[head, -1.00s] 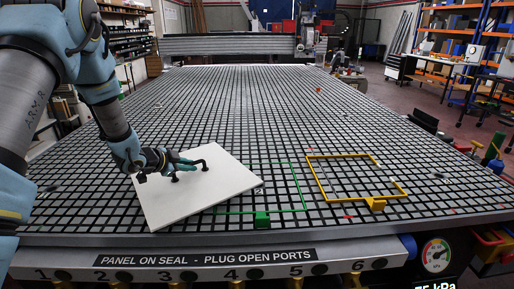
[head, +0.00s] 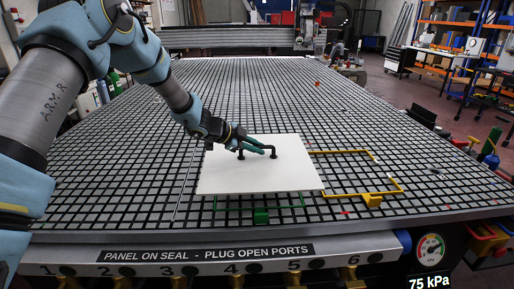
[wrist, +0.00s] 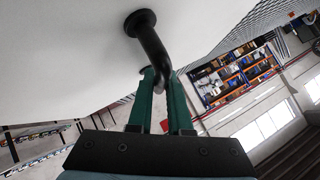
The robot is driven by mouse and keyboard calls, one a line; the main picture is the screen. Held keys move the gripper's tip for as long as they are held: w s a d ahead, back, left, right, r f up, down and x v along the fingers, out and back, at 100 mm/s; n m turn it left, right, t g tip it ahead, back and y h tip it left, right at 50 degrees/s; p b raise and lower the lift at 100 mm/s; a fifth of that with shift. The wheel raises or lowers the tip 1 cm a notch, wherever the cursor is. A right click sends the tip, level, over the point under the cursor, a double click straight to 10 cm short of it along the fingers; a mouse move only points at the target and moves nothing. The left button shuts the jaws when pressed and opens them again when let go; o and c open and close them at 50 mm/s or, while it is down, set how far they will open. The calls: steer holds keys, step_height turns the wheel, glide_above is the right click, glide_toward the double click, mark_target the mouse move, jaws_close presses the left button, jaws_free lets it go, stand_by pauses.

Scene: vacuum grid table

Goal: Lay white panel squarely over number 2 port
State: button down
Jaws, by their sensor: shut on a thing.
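The white panel (head: 262,178) has a black handle (head: 257,150) on top. My gripper (head: 256,146) is shut on that handle; in the wrist view the green fingers (wrist: 167,105) close around the handle bar (wrist: 150,45). The panel's edges run roughly along the grid lines. It hides most of a green outline (head: 230,209) with a green block (head: 261,215), whose near side shows in front of the panel. I cannot tell whether the panel touches the table.
A yellow outline (head: 345,194) with a yellow block (head: 373,201) lies to the right, its left side partly behind the panel. The gridded table (head: 230,90) is largely clear behind and left. A gauge (head: 431,248) at the front right has a 75 kPa readout below it.

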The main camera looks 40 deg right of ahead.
mark_target(238, 163)
steer(key=shift+f+b, duration=2.45)
steer(key=shift+f, duration=1.2)
steer(key=shift+f+b, duration=0.3)
steer(key=shift+f, duration=0.35)
steer(key=c, duration=0.8)
jaws_free()
steer(key=shift+a, duration=0.1)
steer(key=shift+o, duration=0.2)
steer(key=shift+a+f, duration=0.1)
steer(key=shift+f, duration=0.1)
steer(key=b+v, duration=0.2)
steer(key=v, duration=0.9)
